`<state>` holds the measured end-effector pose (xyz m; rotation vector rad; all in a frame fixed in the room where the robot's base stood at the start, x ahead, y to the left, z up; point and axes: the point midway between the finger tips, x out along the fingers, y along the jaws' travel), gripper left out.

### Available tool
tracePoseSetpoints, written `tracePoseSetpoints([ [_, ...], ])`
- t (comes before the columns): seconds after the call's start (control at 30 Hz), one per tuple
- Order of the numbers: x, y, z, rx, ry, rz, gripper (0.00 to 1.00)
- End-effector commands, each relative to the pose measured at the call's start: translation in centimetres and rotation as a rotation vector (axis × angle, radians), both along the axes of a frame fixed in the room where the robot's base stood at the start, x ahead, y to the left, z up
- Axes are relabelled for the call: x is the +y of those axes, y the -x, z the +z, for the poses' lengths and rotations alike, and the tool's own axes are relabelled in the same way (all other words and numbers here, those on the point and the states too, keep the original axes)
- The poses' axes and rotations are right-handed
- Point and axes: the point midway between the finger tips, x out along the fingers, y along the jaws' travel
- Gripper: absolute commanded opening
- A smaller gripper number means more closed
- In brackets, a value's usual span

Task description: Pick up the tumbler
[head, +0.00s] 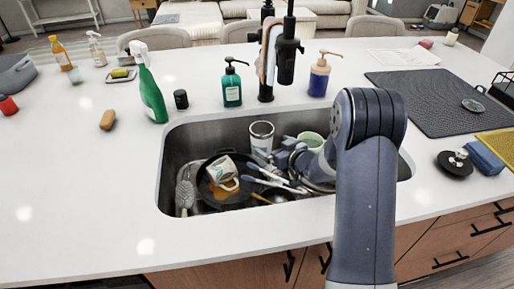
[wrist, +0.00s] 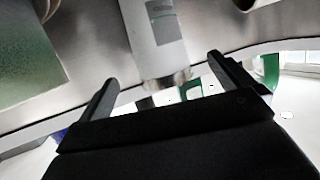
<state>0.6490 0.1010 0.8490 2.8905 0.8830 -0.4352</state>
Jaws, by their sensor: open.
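The tumbler (head: 262,136) is a white cylinder with a steel rim, standing slightly tilted near the back wall of the sink, behind the pan. In the wrist view the tumbler (wrist: 152,30) shows a grey label and its metal end lies between my fingers. My gripper (head: 284,158) is low in the sink, just right of the tumbler. In the wrist view my gripper (wrist: 163,70) is open, with a finger on each side of the tumbler and visible gaps. My arm hides part of the sink's right side.
The sink (head: 178,150) also holds a dark pan (head: 210,192), a white mug (head: 222,170), a pale green cup (head: 312,141) and utensils. The black faucet (head: 266,60) rises just behind the tumbler. A green soap bottle (head: 232,88) stands on the counter behind the sink.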

Motion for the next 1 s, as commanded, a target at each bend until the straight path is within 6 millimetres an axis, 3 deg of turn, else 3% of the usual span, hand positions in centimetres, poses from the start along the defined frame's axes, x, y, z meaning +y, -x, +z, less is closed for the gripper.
tracePoseSetpoints([
  [0.7,4.3,-6.4,-1.7,0.002,0.0,0.001,1.0],
  [1.0,4.7,-7.1,-2.0,0.001,0.0,-0.001,1.0],
])
